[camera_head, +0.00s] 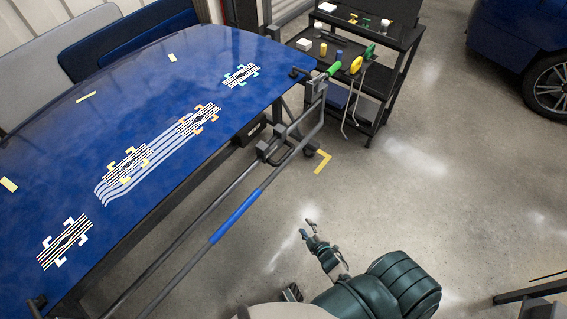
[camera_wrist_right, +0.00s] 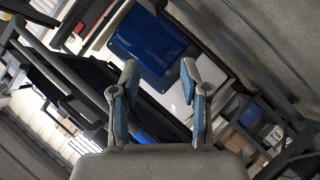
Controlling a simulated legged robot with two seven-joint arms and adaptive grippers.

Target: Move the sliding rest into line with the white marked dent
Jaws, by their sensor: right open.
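A blue car panel (camera_head: 150,75) on a stand carries several striped dent marks. The white-bracketed mark (camera_head: 64,242) is nearest, at the lower left. Yellow (camera_head: 128,165), orange (camera_head: 198,118) and teal (camera_head: 240,75) marks lie farther up. A grey bracket, apparently the sliding rest (camera_head: 272,150), sits on the rails beside the panel's right edge, nearest the orange mark and well up-right of the white one. My right gripper (camera_head: 309,229) is open and empty, below and right of the rest and apart from it. Its open fingers show in the wrist view (camera_wrist_right: 162,85). My left gripper is out of view.
Two long rails run down-left beside the panel; one has a blue sleeve (camera_head: 236,215). A black tool cart (camera_head: 320,53) stands at the upper right, and a blue car (camera_head: 515,40) beyond it. Concrete floor right of the rails is mostly clear.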

